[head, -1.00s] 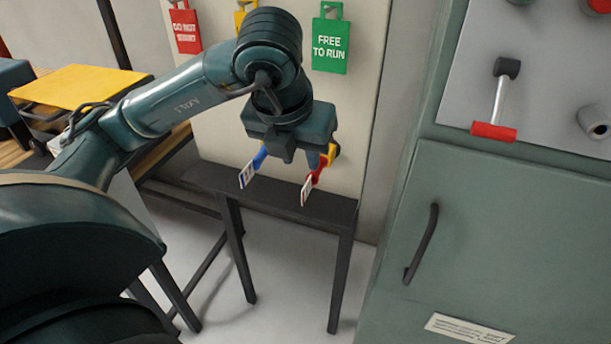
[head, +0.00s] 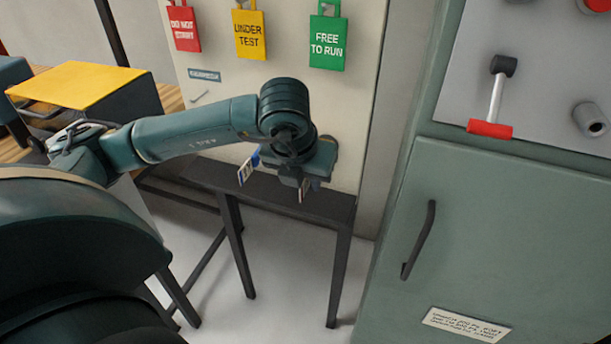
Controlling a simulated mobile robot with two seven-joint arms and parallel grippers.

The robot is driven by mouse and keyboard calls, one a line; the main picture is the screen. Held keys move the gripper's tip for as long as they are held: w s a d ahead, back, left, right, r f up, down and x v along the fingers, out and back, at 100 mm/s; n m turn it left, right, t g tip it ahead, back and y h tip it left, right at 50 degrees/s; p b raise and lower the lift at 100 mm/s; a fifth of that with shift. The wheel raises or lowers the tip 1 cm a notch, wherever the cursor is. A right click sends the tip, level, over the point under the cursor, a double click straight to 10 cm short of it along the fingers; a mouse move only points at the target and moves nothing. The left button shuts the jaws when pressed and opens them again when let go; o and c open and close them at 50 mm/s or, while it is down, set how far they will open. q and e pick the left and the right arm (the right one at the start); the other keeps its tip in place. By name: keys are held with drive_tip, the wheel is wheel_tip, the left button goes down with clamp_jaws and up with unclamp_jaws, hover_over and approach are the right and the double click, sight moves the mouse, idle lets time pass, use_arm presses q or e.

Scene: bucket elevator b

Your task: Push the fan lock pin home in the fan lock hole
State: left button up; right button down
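My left gripper (head: 300,180) is in front of the pale panel, just above a narrow dark table. It points away from me and its fingers are mostly hidden by its own body, so I cannot tell whether it is open or holds anything. A blue item with a white tag (head: 248,167) shows at its left, and another small tag (head: 304,190) shows just below it. I cannot make out the fan lock pin or the fan lock hole for certain. My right gripper is not in view.
The narrow dark table (head: 325,206) stands against the pale panel (head: 225,120). Red (head: 184,28), yellow (head: 249,35) and green (head: 328,43) signs hang above.

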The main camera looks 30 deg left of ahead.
use_arm(q)
clamp_jaws()
idle(0.5)
drive_tip(key=shift+s+d+b, duration=0.15)
drive_tip(key=shift+s+b, duration=0.15)
drive_tip(key=shift+s, duration=0.15)
drive_tip(key=shift+s, duration=0.15)
drive_tip(key=shift+s+d, duration=0.1)
drive_tip(key=shift+s, duration=0.2)
drive_tip(key=shift+s+d+b, duration=0.2)
drive_tip(key=shift+s, duration=0.6)
drive_tip(key=shift+s+d+b, duration=0.15)
drive_tip(key=shift+s+b, duration=0.1)
drive_tip(key=shift+s, duration=0.5)
drive_tip(key=shift+s+d+b, duration=0.2)
drive_tip(key=shift+s, duration=0.6)
